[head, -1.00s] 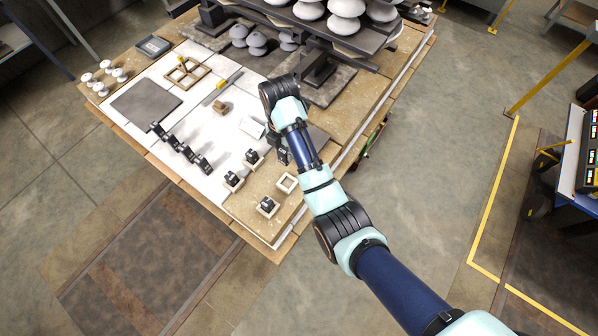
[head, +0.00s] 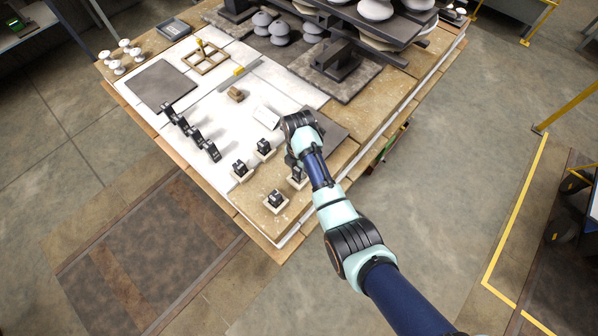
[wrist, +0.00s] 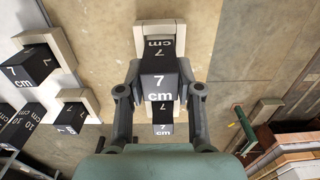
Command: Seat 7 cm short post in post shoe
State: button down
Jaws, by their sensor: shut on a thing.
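The black post marked "7 cm" (wrist: 160,82) is held between the fingers of my gripper (wrist: 160,76), which is shut on its sides. A pale square post shoe (wrist: 154,28) is just beyond the post in the wrist view. In the head view this shoe (head: 299,187) is low under my gripper (head: 297,163), with the black post standing at it. The post looks upright and lined up with the shoe. My fingers and the post hide part of the opening, so I cannot tell how deep it sits.
Other black posts stand in pale shoes nearby: front (head: 275,199), left (head: 239,170) and back left (head: 263,147). Several black posts (head: 190,130) stand in a row further left. A white block (head: 266,117) lies behind. The table's right edge is close by.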

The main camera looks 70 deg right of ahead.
notch_tip(320, 180, down, 3)
jog(key=shift+r, duration=0.25)
jog(key=c, duration=0.8)
grip_release()
jog(key=shift+f, duration=0.2)
jog(key=shift+o, duration=0.2)
notch_tip(320, 180, up, 12)
jog(key=p, duration=0.3)
jog(key=shift+r, duration=0.2)
